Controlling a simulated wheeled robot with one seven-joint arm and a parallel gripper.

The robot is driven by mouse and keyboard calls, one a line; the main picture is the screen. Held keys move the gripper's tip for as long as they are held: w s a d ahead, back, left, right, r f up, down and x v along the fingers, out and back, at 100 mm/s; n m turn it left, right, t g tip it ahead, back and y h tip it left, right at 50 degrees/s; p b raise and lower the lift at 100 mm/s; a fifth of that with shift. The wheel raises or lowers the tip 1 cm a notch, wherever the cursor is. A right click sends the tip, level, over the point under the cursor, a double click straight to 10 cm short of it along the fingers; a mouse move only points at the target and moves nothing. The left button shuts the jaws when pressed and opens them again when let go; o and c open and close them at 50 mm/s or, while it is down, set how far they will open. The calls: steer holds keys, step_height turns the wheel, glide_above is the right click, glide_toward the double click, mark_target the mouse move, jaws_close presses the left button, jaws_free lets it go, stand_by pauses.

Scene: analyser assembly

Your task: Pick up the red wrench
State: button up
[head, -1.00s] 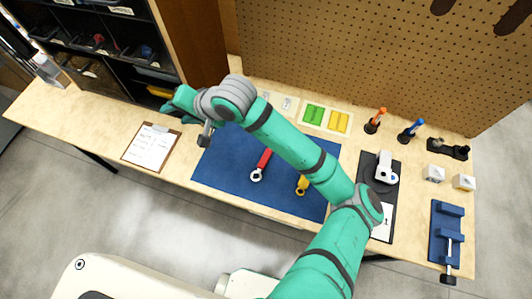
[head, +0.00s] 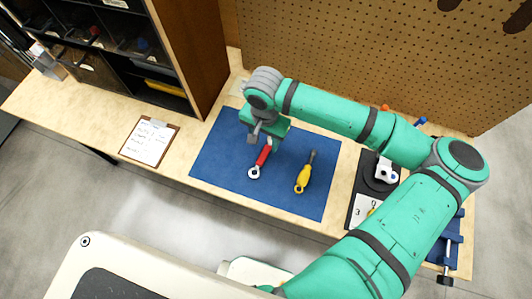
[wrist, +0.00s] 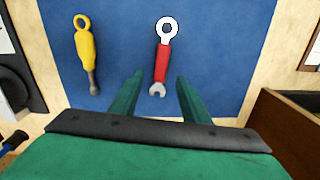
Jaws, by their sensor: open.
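The red wrench (head: 262,161) lies on the blue mat (head: 216,168), its grey ring end toward the front edge. In the wrist view the whole wrench (wrist: 162,62) shows, with its open jaw end nearest my gripper. My gripper (wrist: 158,82) is open and empty, its two green fingers on either side of the wrench's jaw end in the picture. I cannot tell the height left between them. In the head view my gripper (head: 266,135) is above the upper end of the wrench and partly hides it.
A yellow screwdriver (head: 303,178) lies on the mat to the right of the wrench. A clipboard (head: 149,141) lies left of the mat. A dark shelf unit (head: 160,65) stands at the back left. A blue vise (head: 450,245) is at the far right.

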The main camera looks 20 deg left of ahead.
mark_target(264, 154)
steer(key=shift+s+a+f, duration=0.15)
steer(key=shift+a+f, duration=0.1)
steer(key=shift+f, duration=0.55)
steer(key=shift+d+f, duration=0.2)
steer(key=shift+f, duration=2.45)
jaws_close()
